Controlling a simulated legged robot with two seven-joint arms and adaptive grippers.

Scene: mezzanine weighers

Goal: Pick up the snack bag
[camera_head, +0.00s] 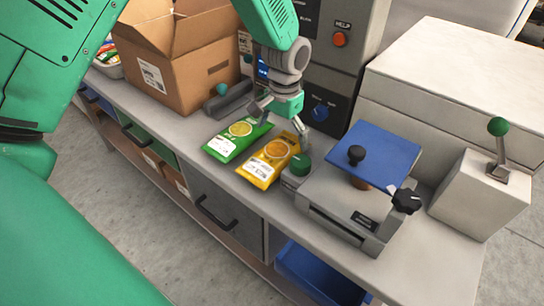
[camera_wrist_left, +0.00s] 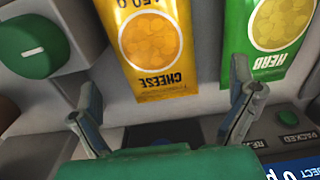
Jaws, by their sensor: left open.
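Two snack bags lie flat side by side on the counter: a green bag (camera_head: 237,138) labelled HERB and a yellow bag (camera_head: 268,160) labelled CHEESE. My left gripper (camera_head: 279,124) is open and empty, over the counter at the back ends of the bags. In the left wrist view the yellow bag (camera_wrist_left: 156,45) lies ahead between the spread fingers of my left gripper (camera_wrist_left: 163,95), apart from them. The green bag (camera_wrist_left: 266,40) is ahead of the right finger there, its lower end partly hidden by it. My right gripper is not in view.
A scale (camera_head: 345,195) with a blue plate and a green knob (camera_head: 300,165) stands close right of the yellow bag. An open cardboard box (camera_head: 190,65) is at the left. A control panel (camera_head: 325,85) rises behind. A blue bin (camera_head: 315,275) sits below the counter.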

